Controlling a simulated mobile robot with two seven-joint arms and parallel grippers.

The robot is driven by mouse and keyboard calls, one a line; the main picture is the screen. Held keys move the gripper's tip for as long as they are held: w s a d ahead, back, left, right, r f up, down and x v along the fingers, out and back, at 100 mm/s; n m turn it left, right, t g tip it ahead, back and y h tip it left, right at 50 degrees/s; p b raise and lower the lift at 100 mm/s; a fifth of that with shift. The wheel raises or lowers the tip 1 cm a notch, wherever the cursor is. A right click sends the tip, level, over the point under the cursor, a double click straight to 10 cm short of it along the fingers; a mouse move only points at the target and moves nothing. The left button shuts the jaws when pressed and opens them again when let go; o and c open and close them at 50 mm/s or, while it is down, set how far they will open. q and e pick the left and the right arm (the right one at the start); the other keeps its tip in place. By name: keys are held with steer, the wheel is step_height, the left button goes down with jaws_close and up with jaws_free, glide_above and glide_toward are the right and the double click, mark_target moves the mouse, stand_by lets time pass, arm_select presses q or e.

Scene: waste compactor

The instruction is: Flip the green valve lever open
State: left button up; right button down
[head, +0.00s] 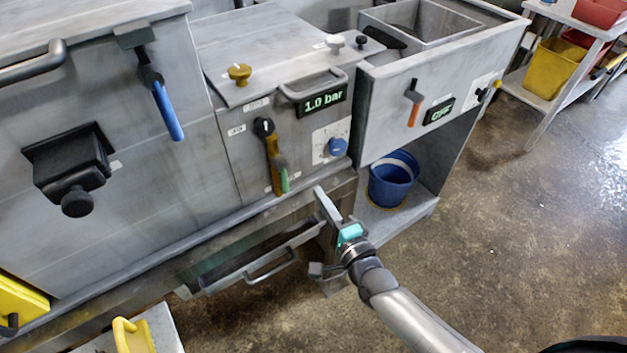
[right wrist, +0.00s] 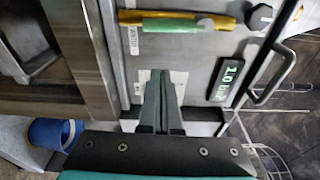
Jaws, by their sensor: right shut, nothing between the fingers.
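The green valve lever (head: 284,181) is on the front of the middle grey cabinet. It hangs down from a black pivot (head: 265,127), with a yellow-orange upper part and a green sleeve near its lower end. In the right wrist view the lever (right wrist: 175,24) lies across the top, with the pivot knob (right wrist: 261,17) at its right. My right gripper (head: 320,192) is in front of the cabinet, right of and slightly below the lever's green end. In the right wrist view its fingers (right wrist: 160,74) are together, empty, and apart from the lever. My left gripper is not in view.
A display (head: 324,101) reads 1.0 bar beside a bar handle and a blue knob (head: 338,147). A blue-handled lever (head: 167,110) is at left and an orange-handled one (head: 414,113) at right. A drawer handle (head: 270,266) is below. Open floor lies right.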

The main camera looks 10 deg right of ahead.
steer(key=shift+v, duration=1.65)
steer(key=shift+d+f, duration=0.1)
